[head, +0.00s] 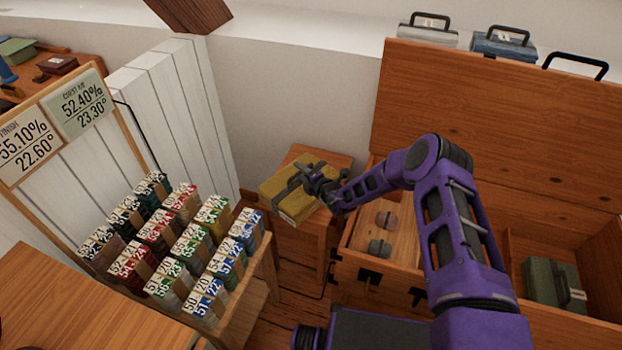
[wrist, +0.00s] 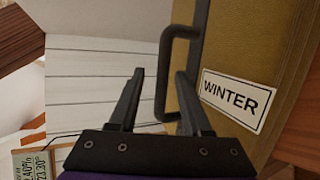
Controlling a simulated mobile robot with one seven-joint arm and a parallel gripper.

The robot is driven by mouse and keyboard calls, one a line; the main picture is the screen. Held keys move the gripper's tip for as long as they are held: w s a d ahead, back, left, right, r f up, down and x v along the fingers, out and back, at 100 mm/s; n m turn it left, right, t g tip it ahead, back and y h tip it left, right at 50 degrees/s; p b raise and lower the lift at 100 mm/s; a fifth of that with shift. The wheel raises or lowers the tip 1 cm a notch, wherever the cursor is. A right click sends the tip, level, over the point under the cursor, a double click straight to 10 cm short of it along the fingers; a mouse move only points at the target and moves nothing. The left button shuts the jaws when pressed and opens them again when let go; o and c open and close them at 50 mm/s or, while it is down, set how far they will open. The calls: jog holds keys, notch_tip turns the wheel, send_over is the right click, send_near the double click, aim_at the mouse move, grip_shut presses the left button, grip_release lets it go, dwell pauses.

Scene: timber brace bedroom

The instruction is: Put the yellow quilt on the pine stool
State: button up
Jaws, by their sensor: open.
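The yellow quilt (head: 291,196) is a flat folded bundle with a dark band and handle. It lies on the pine stool (head: 335,160), a wooden stand between the white panelling and the chest. In the wrist view the yellow quilt (wrist: 240,50) fills the right side, with a white "WINTER" label and a dark handle. My gripper (head: 318,180) is at the quilt's right part in the head view. In the wrist view my gripper (wrist: 160,85) is open, its fingers beside the handle; the right finger is close to it, and contact cannot be told.
An open wooden chest (head: 500,100) stands at right, with a green case (head: 553,285) inside. Several cases, including a blue one (head: 503,45), sit behind its lid. A rack of numbered bundles (head: 240,310) stands at left front. A wooden table (head: 80,300) is at lower left.

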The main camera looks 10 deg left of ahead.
jog(key=p+v, duration=0.2)
jog(key=v, duration=0.9)
